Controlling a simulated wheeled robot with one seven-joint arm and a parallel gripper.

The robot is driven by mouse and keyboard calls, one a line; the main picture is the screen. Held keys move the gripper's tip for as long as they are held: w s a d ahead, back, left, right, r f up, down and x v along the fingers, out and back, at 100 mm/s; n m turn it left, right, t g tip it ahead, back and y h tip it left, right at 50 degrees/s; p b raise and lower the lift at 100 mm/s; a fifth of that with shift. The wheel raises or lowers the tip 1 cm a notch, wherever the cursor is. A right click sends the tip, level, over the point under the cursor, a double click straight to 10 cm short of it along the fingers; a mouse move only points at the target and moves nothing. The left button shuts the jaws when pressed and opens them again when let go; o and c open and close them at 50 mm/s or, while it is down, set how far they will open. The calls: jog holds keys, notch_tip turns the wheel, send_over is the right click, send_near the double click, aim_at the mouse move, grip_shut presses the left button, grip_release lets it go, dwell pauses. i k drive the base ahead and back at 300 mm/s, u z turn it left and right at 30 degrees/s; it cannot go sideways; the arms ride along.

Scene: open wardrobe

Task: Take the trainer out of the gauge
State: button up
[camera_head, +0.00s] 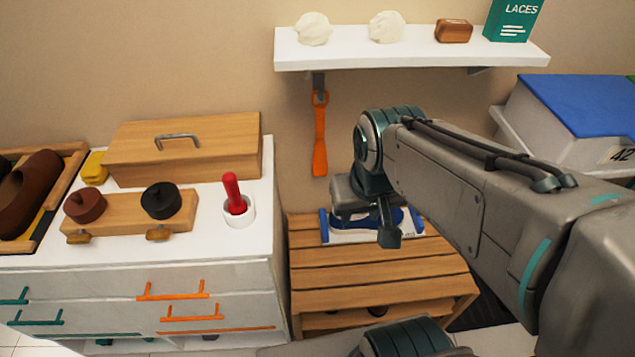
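A white gauge with blue upright ends (325,226) lies on top of the slatted wooden bench (375,268). A dark blue trainer (352,221) appears to sit in it, between the blue ends. My gripper (378,222) is directly over the trainer and hides much of it. One dark fingertip shows in front of the trainer; the other finger is hidden. I cannot tell whether the fingers touch the trainer or how far apart they are.
A white shelf (400,58) with an orange shoehorn (320,135) hanging under it is behind my arm. A white drawer unit (130,268) holding a wooden box (185,150) stands left. A blue-lidded box (585,105) is at right. The bench's front slats are clear.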

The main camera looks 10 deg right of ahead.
aim_at(360, 224)
jog(key=u, duration=0.55)
jog(key=k, duration=1.7)
jog(key=z, duration=0.4)
jog(key=i, duration=1.6)
jog(key=u, duration=0.05)
